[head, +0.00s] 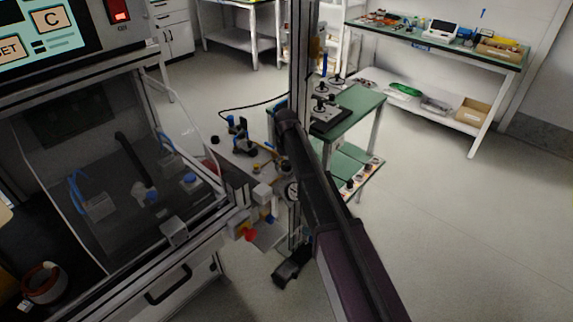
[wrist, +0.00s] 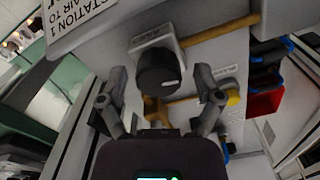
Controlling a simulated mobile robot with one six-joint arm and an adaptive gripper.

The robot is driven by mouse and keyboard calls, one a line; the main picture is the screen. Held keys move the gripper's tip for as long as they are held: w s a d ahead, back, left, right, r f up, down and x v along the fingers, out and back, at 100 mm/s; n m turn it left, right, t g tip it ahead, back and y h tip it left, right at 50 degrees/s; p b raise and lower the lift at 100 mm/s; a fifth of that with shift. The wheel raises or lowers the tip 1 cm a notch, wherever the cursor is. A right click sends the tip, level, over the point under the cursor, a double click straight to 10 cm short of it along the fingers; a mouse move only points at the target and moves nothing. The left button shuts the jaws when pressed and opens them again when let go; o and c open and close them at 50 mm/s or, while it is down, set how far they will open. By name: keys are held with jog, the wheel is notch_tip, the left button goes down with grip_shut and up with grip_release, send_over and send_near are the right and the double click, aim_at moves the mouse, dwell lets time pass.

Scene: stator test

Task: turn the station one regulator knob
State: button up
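The regulator knob (wrist: 158,72) is a black round knob with a light mark, on a pale square block at the middle of the wrist view. A white sign reading "STATION 1" and "AIR TO" (wrist: 82,18) is up and left of it. My gripper (wrist: 161,82) is open, with one finger left of the knob and one right. Gaps show between the fingers and the knob. Whether the fingertips reach beside it or stop short in depth, I cannot tell. In the head view my dark arm hides the gripper and knob.
Yellow-brown pipes (wrist: 212,34) run beside the block. A yellow-tipped fitting (wrist: 233,97) is close to the right finger. In the head view a clear-fronted cabinet (head: 110,170) stands left, and open floor (head: 470,230) lies right.

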aim_at(286, 163)
jog(key=shift+m, duration=0.4)
jog(key=m, duration=0.4)
jog(key=shift+w, duration=0.1)
jog(key=m, duration=0.5)
notch_tip(286, 163, up, 14)
jog(key=p, duration=1.4)
jog(key=s+d+f+n+b, duration=0.1)
jog(key=s+d+n, duration=0.2)
jog(key=s+d, duration=1.7)
jog(key=shift+s, duration=0.4)
dwell(0.4)
jog(key=s+d, duration=0.3)
jog(key=s, duration=0.2)
jog(key=shift+s+n, duration=0.15)
jog(key=shift+n, duration=0.15)
